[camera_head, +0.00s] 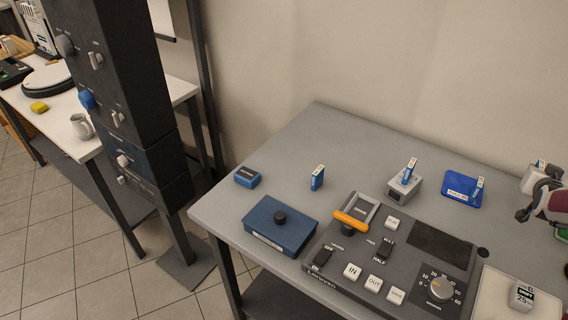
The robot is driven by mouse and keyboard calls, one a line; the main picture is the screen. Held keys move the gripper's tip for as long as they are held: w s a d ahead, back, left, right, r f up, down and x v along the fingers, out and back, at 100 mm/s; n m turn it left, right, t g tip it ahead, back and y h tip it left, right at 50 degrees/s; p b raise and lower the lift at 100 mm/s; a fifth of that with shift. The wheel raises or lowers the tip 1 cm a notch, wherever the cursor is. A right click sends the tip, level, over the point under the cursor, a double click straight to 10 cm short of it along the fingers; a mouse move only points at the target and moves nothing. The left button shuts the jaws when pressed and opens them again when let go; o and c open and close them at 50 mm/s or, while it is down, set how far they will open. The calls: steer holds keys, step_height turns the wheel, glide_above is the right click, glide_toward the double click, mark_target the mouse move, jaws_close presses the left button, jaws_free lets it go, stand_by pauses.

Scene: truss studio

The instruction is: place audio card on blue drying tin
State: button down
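A blue tin (279,227) with a flat lid and a black knob sits shut at the left front of the grey table. Several small blue cards with pale labels stand upright: one alone on the table (317,178), one in a grey block (409,171), and one at a blue labelled tray (477,187). I cannot read which is the audio card. My gripper (525,204), dark-fingered, is at the right edge, partly cut off, beside a white block (533,179). It is far from the tin. Whether it is open or holds anything is unclear.
A dark control panel (352,283) with an orange-handled lever (351,222) fills the table's front middle. A small blue box (247,177) lies at the left edge. The back of the table is clear.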

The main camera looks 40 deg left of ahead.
steer(key=s+a+r+n+g+y, duration=0.1)
steer(key=s+a+n+y, duration=0.2)
steer(key=a, duration=1.3)
steer(key=s+a+r+n+g+y, duration=0.1)
steer(key=s+a+n+g+y, duration=0.15)
steer(key=a, duration=1.25)
steer(key=s+a+r+n+g+y, duration=0.1)
steer(key=s+a+n+y, duration=0.25)
steer(key=a, duration=1.25)
steer(key=n+g+y, duration=0.5)
steer(key=n+g, duration=0.4)
glide_above(247, 173)
steer(key=shift+r, duration=0.35)
steer(key=shift+f, duration=0.15)
steer(key=shift+f, duration=3)
